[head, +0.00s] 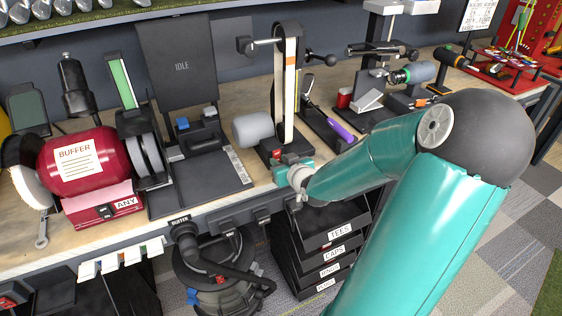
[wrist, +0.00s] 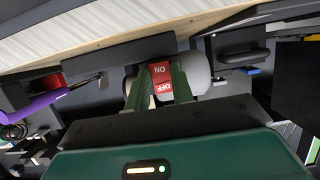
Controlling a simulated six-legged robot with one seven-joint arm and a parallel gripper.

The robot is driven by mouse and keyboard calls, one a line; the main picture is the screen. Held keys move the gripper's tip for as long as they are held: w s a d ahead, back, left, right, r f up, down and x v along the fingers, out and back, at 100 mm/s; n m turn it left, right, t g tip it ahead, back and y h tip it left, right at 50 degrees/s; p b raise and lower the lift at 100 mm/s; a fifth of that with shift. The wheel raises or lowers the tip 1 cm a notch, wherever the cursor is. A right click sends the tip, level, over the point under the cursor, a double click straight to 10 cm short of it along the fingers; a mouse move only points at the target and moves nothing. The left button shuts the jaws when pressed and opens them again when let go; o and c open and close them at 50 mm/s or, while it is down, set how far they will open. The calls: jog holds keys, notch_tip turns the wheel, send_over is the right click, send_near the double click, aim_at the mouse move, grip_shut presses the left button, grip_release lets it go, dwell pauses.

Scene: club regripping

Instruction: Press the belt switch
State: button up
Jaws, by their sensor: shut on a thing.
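The belt switch (head: 277,153) is a small red rocker at the foot of the belt grinder (head: 285,85). In the wrist view the switch (wrist: 161,70) shows its ON and OFF lettering upside down. My gripper (head: 278,164) is at the grinder's base, right at the switch. In the wrist view its green fingers (wrist: 159,78) stand on either side of the red rocker and are shut on it. The fingertips partly cover the switch's sides. I cannot tell which way the rocker is tilted.
The grinder's grey motor (head: 253,129) is left of the belt. A dark station with an IDLE screen (head: 181,66) and a red buffer (head: 85,165) stand farther left. A purple-handled tool (head: 341,131) lies to the right. Labelled drawers (head: 325,250) are below the bench edge.

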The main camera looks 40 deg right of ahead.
jog(key=shift+f+t+h, duration=0.25)
jog(key=shift+t+h, duration=0.05)
jog(key=shift+t, duration=0.8)
jog(key=o, duration=1)
